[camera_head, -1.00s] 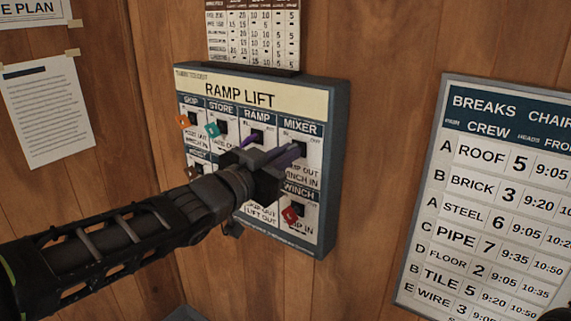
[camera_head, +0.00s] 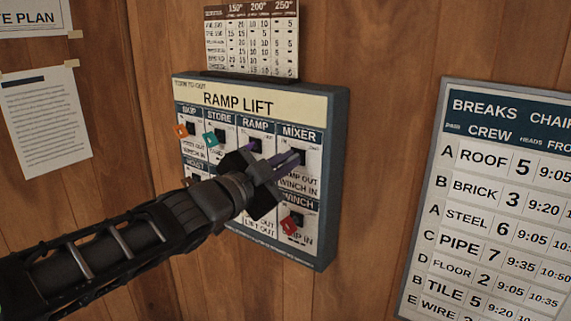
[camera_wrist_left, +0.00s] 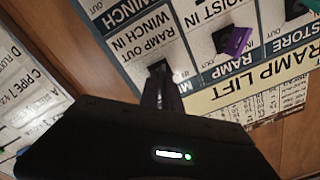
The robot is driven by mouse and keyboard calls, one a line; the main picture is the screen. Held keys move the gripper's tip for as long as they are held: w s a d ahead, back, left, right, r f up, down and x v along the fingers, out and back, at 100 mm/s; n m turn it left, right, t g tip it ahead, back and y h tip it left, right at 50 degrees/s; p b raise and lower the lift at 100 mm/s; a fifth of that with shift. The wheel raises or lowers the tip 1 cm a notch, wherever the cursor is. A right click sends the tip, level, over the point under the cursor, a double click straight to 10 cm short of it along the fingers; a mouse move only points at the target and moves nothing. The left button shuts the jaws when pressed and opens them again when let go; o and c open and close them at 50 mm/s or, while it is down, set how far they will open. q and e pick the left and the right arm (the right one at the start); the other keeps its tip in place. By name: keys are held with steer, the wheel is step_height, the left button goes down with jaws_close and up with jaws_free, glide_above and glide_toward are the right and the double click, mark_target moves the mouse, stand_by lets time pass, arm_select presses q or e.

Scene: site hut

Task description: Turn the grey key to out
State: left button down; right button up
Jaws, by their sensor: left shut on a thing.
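The RAMP LIFT key panel (camera_head: 335,180) hangs on the wooden wall, with labelled key switches. My left gripper (camera_head: 297,157) reaches in from the left, its fingers at the MIXER switch (camera_head: 302,160). In the left wrist view the fingers (camera_wrist_left: 161,88) are shut at that switch's dark socket (camera_wrist_left: 158,68). The grey key between them is hidden by the fingers, so its angle cannot be told. My right gripper is not in view.
A purple key (camera_head: 252,146) is at RAMP, close beside my gripper; it also shows in the left wrist view (camera_wrist_left: 237,41). A teal key (camera_head: 210,139) is at STORE, an orange key (camera_head: 181,131) at SKIP, a red key (camera_head: 289,226) at WINCH. A crew board (camera_head: 500,200) hangs right.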

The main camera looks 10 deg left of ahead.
arm_select(q)
steer(key=c, duration=1.6)
jaws_free()
steer(key=shift+o, duration=0.2)
steer(key=p+v, duration=0.2)
steer(key=v, duration=0.5)
steer(key=shift+s, duration=0.4)
steer(key=shift+a, duration=0.1)
